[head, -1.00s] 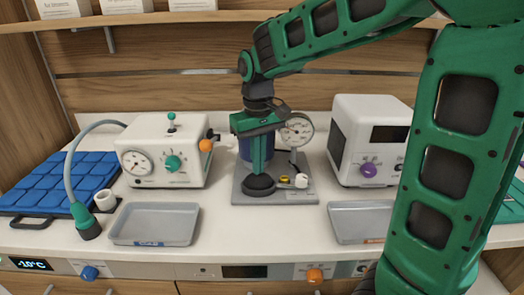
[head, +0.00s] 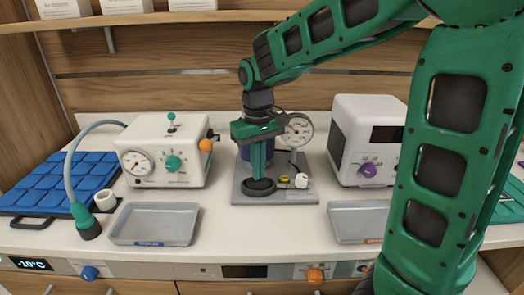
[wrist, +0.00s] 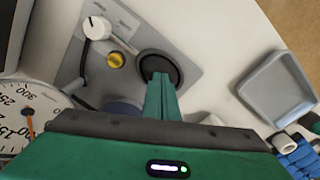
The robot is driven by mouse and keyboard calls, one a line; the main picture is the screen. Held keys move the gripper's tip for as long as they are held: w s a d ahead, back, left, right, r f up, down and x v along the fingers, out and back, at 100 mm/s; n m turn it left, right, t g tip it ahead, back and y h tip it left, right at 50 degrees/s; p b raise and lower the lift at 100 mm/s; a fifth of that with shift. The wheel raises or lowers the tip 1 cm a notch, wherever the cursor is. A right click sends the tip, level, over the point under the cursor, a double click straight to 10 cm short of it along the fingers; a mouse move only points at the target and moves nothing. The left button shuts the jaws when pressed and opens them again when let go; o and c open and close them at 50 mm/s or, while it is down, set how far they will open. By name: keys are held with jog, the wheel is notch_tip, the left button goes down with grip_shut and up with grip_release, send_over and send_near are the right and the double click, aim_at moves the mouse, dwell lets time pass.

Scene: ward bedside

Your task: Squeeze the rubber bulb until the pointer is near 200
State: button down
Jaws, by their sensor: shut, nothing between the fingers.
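The black rubber bulb (head: 259,192) sits on a grey base plate (head: 306,196) in the middle of the counter. The round white gauge (head: 299,130) stands behind at the right. In the wrist view the gauge (wrist: 14,112) is cut by the frame edge; its orange pointer shows, but I cannot read its value surely.
A white knob (head: 301,181) and a yellow button (head: 284,180) sit right of the bulb. White machines stand left (head: 185,130) and right (head: 352,115). Grey trays lie at left (head: 155,226) and right (head: 350,218). Counter space in front of the plate is clear.

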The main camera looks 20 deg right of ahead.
jog(key=shift+r, duration=1)
jog(key=shift+f, duration=0.2)
jog(key=shift+f, duration=0.85)
jog(key=shift+r, duration=1)
jog(key=shift+f, duration=0.15)
